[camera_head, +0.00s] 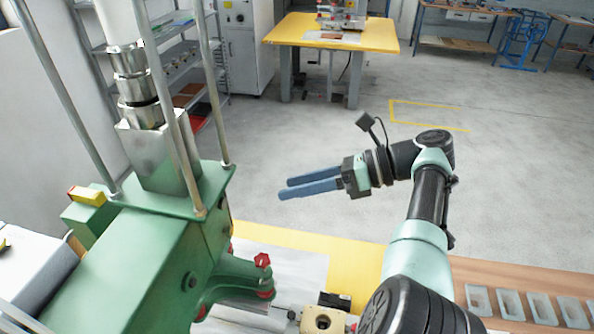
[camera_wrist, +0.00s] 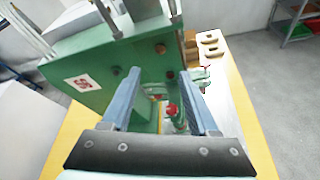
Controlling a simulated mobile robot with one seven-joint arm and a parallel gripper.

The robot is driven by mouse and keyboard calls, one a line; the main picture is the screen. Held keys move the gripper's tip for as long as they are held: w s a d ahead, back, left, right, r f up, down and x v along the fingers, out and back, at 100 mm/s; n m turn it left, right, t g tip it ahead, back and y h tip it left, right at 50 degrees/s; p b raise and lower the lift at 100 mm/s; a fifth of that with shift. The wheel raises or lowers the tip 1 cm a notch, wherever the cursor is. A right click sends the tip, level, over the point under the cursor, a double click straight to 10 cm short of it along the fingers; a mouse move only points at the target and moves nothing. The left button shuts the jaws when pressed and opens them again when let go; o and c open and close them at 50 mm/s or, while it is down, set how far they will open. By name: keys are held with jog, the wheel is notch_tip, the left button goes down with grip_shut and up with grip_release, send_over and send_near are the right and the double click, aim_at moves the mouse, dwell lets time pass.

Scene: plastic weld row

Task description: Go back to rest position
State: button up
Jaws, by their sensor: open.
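My gripper (camera_head: 281,189) is in the middle of the head view, at the end of my arm. Its two blue fingers point left toward the green machine (camera_head: 150,262) and are apart from it. In the wrist view the gripper (camera_wrist: 161,85) shows its two fingers spread, with nothing held between them. The green machine (camera_wrist: 130,62) fills the space beyond the fingers, with a red knob (camera_wrist: 172,110) seen between them.
A yellow table (camera_head: 345,252) lies below my arm, with a wooden surface holding several clear trays (camera_head: 510,304) at right. Another yellow table (camera_head: 285,30) with equipment stands behind. Shelves (camera_head: 185,40) are at the back left. The grey floor (camera_head: 490,150) at right is clear.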

jog(key=w+d+n+t+h, duration=0.5)
jog(key=w+t+h, duration=0.15)
jog(key=w, duration=0.25)
notch_tip(320, 180, up, 6)
jog(key=w+d+n+t+h+b, duration=0.1)
jog(key=w+d+n+t+h, duration=0.1)
jog(key=n+t+h, duration=0.15)
jog(key=s+a+r+n+t+h, duration=0.1)
jog(key=s+r+n+t, duration=0.15)
jog(key=r, duration=0.45)
jog(key=s+r+n+t+h, duration=0.1)
jog(key=s+r+n+t, duration=0.2)
jog(key=r, duration=0.4)
jog(key=s+a+r+n+t, duration=0.1)
jog(key=s+r+n+t, duration=0.2)
jog(key=s+r, duration=0.3)
jog(key=s+a+r+n+t+h+b, duration=0.1)
jog(key=s+a+r+n+t, duration=0.1)
jog(key=s+r, duration=0.4)
jog(key=s+a+r+n+t, duration=0.2)
jog(key=s+r+n+t, duration=0.2)
jog(key=s, duration=0.7)
notch_tip(320, 180, up, 2)
jog(key=shift+a+r+t+h+b, duration=0.3)
jog(key=shift+t+h, duration=0.1)
jog(key=shift+t, duration=0.85)
jog(key=shift+d, duration=0.1)
